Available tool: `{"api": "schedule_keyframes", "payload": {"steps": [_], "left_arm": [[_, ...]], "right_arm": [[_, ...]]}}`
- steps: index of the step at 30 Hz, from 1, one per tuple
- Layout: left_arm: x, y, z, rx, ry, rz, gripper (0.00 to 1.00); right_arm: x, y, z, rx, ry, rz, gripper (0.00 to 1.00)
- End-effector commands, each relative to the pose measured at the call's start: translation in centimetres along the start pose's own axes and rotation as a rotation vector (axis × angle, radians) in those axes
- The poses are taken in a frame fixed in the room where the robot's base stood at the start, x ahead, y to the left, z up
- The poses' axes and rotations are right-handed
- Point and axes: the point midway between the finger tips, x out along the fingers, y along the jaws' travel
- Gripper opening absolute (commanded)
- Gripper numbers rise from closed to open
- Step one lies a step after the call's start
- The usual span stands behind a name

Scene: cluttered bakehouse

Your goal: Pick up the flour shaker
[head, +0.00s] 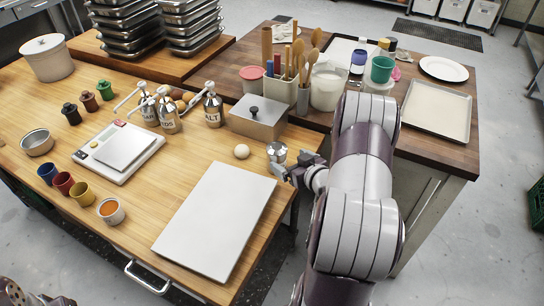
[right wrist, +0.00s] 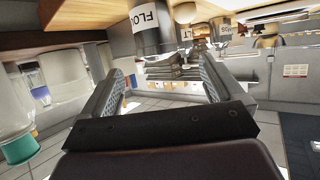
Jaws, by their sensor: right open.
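The flour shaker (head: 277,152) is a small silver metal shaker near the right edge of the wooden table, beside a pale ball. In the right wrist view its body (right wrist: 152,38) shows a white label reading "FLO" and is cut off by the top edge. My right gripper (head: 297,169) is just to the right of the shaker and partly hides its lower part. In the right wrist view the two fingers (right wrist: 161,85) are spread, with the shaker ahead of the gap between them. The right gripper is open and empty. My left gripper is not in view.
A white board (head: 217,220) lies in front of the shaker, and a grey box (head: 257,120) stands behind it. Other shakers, one labelled SALT (head: 212,108), stand to the left. A utensil crock and tubs (head: 326,88) crowd the darker table behind. A pale ball (head: 241,151) lies close by.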

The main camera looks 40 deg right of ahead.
Motion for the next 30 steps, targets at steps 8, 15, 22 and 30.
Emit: {"api": "schedule_keyframes", "payload": {"steps": [8,15,22,30], "left_arm": [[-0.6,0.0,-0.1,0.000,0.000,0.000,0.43],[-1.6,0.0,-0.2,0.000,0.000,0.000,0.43],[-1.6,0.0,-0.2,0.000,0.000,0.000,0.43],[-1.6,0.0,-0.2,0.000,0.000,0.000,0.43]], "right_arm": [[4.5,0.1,-0.1,0.000,-0.002,0.001,0.94],[8.6,0.7,0.0,-0.001,-0.003,0.000,0.94],[9.4,0.7,0.1,0.001,-0.003,0.002,0.94],[9.3,0.7,0.1,0.000,-0.003,0.002,0.30]]}}
